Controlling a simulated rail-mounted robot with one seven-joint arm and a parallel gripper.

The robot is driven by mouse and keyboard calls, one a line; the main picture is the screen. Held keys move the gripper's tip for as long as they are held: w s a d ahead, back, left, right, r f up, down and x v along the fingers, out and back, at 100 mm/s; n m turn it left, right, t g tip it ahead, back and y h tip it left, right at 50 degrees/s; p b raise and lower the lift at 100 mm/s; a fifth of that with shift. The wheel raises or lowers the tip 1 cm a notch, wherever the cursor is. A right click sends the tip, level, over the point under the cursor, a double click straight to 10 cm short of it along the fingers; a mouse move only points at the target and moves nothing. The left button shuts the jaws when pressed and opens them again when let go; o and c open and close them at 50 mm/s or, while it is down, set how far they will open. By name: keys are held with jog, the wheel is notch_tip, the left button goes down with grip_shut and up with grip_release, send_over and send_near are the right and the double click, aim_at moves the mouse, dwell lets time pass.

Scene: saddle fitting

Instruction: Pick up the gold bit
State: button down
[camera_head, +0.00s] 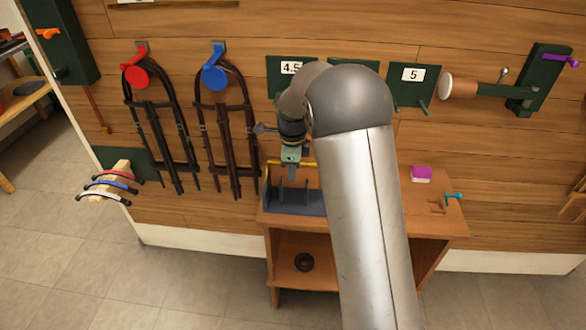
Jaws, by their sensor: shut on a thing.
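The gold bit (308,163) shows as a thin yellow bar that sticks out on both sides of my gripper's tip. My gripper (290,168) points down and is shut on the bit, above the back left part of the wooden table (400,213). The fingers hide the middle of the bit. A dark rack with upright dividers (298,202) stands on the table just below my gripper. I cannot tell whether the bit still touches the rack. My arm hides the middle of the table.
A purple and white block (421,174) and a teal-handled piece (453,196) are on the table's right side. Bridles hang from red (136,76) and blue (214,77) hooks at left. Green plates marked 4.5 (291,68) and 5 (413,75) are on the wall.

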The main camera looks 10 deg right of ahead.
jog(key=s+a+r, duration=0.1)
jog(key=s, duration=0.5)
jog(key=shift+a+r, duration=0.4)
jog(key=shift+d, duration=0.1)
dwell(0.4)
